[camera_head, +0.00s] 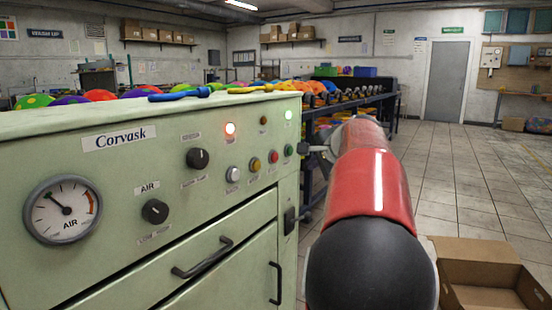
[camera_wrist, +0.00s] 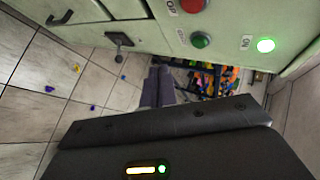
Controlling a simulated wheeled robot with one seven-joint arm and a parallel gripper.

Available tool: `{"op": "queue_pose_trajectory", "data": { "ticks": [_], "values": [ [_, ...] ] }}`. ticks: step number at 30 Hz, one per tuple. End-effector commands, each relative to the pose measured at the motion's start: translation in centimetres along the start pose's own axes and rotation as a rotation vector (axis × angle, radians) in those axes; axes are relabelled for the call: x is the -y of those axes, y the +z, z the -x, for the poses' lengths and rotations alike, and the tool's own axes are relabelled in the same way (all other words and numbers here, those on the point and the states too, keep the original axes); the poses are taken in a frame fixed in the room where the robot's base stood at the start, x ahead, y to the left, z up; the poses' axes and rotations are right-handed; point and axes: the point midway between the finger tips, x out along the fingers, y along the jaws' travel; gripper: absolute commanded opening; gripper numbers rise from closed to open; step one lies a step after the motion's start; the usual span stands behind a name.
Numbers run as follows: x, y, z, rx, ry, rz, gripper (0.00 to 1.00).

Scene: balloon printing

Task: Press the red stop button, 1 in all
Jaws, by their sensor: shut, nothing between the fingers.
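The red stop button (camera_head: 273,157) is a small round red cap on the pale green machine panel (camera_head: 100,175). It sits between a yellow button (camera_head: 255,165) and a green button (camera_head: 289,150). In the wrist view the red button (camera_wrist: 193,5) is cut off by the top edge, with the green button (camera_wrist: 201,40) below it. My gripper (camera_head: 305,149) is just right of the green button in the head view, by the panel's right edge. In the wrist view my gripper (camera_wrist: 159,70) is shut and empty, with its tips apart from the red button.
A white button (camera_head: 233,174) and two black knobs sit left on the panel. A red lamp (camera_head: 230,128) and a green lamp (camera_head: 289,115) are lit. A drawer handle (camera_head: 203,258) sticks out below. An open cardboard box (camera_head: 485,250) stands on the floor at right.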

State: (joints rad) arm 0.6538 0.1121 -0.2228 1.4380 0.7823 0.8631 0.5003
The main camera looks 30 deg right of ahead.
Motion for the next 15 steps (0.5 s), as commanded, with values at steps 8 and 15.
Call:
{"op": "queue_pose_trajectory", "data": {
  "ticks": [8,15],
  "values": [
    [2.2,2.0,-2.6,0.004,0.001,0.003,0.00],
    [3.6,3.4,-4.5,0.001,0.001,0.002,0.00]
  ]
}}
